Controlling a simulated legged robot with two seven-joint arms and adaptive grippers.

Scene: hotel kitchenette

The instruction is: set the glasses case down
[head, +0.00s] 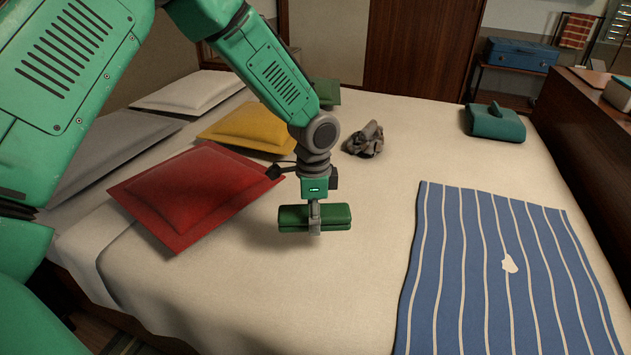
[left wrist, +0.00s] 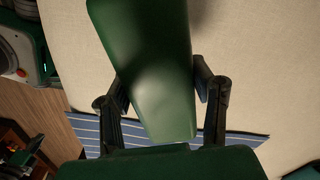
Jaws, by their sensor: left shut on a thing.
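The glasses case (head: 296,217) is a dark green, long closed case at the middle of the head view, over the bed (head: 345,290). My left gripper (head: 314,222) comes down on it from above and is shut around its middle. In the left wrist view the case (left wrist: 155,70) lies between the two fingers of my left gripper (left wrist: 162,95). Beige bedding shows behind it. I cannot tell whether the case touches the bed or hangs just above it. My right gripper is in neither view.
A red pillow (head: 195,190) lies left of the case, with a yellow pillow (head: 255,128) behind it. A crumpled grey thing (head: 366,140) and a teal case-like thing (head: 494,122) lie farther back. A blue striped cloth (head: 480,270) covers the right side. Bare bedding surrounds the case.

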